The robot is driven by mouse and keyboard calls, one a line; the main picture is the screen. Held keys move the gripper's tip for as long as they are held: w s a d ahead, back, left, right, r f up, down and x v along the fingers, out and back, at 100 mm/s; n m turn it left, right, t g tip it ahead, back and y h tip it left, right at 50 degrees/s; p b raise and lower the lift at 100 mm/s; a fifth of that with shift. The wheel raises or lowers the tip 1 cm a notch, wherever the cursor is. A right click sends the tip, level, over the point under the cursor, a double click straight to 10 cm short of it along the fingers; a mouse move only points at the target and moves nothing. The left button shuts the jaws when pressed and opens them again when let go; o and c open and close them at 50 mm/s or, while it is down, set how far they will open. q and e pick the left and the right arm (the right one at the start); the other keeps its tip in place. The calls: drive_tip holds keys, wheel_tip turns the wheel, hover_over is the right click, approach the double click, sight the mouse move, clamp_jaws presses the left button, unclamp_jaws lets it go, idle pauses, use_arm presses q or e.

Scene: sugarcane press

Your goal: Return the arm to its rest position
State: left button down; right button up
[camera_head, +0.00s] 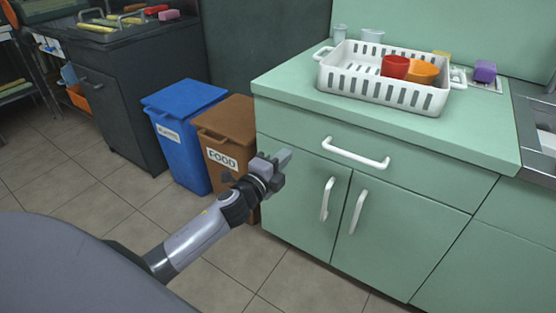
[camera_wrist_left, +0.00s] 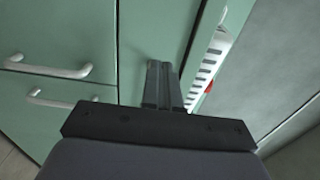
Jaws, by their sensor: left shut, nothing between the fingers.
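My left arm reaches in from the lower left in the head view. Its gripper (camera_head: 284,157) is shut and empty, in front of the left end of the green cabinet (camera_head: 310,172), below the counter edge. In the left wrist view the closed fingers (camera_wrist_left: 162,84) point toward the green cabinet and counter, with nothing between them. I cannot tell whether the fingertips touch the cabinet. My right gripper is not in view.
A white basket (camera_head: 345,79) with a red cup (camera_head: 396,68) and an orange bowl (camera_head: 422,72) stands on the counter. A brown FOOD bin (camera_head: 222,135) and a blue bin (camera_head: 180,125) stand left of the cabinet. Tiled floor (camera_head: 75,190) is clear at the left.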

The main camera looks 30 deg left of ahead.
use_arm(q)
drive_tip(key=shift+s, duration=1.1)
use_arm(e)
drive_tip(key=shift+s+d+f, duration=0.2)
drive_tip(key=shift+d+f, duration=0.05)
